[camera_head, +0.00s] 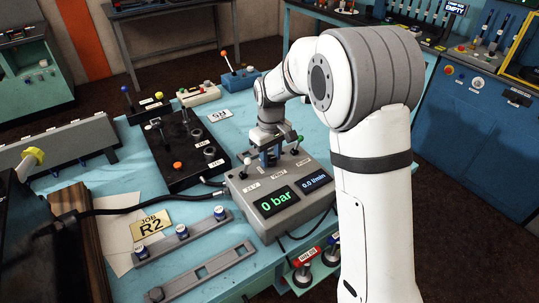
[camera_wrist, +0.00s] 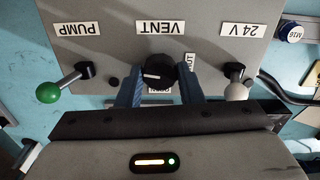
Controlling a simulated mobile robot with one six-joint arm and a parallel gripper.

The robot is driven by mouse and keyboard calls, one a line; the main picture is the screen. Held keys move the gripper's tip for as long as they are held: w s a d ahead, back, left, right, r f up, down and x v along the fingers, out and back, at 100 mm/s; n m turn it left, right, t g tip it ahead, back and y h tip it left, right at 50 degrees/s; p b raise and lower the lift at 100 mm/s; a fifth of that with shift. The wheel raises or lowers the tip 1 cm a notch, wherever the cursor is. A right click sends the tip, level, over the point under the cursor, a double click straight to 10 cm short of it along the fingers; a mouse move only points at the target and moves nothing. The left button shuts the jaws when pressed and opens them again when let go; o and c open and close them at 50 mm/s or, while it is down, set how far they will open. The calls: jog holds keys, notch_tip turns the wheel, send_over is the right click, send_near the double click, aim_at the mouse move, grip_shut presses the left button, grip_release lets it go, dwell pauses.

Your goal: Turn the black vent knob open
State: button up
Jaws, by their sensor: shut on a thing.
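The black vent knob (camera_wrist: 160,70) sits on the grey panel of the control box, below the upside-down VENT label (camera_wrist: 161,27) in the wrist view. A short white mark shows on the knob. My gripper (camera_wrist: 160,82) is shut on it, with one blue finger on each side. Smaller labels beside the knob are partly covered and hard to read. In the head view my gripper (camera_head: 269,160) reaches down onto the grey control box (camera_head: 262,212), and the knob is hidden there. The box's displays read 0 bar (camera_head: 276,202) and 0.0 l/min (camera_head: 315,181).
A green-tipped lever (camera_wrist: 48,92) by PUMP and a white-tipped lever (camera_wrist: 238,90) by 24 V stand close on either side of my fingers. A black block with ports (camera_head: 180,148) is left of the box. Blue-capped fittings on a rail (camera_head: 183,234) lie in front.

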jog(key=shift+c, duration=0.8)
jog(key=shift+a, duration=0.25)
jog(key=shift+c, duration=0.3)
jog(key=shift+d, duration=0.2)
jog(key=shift+f+m+b, duration=0.1)
jog(key=shift+m+b, duration=0.45)
jog(key=shift+m, duration=1.35)
jog(key=m+b, duration=0.1)
jog(key=m, duration=0.7)
jog(key=shift+m+b, duration=0.3)
jog(key=shift+m, duration=1.8)
jog(key=shift+s, duration=0.1)
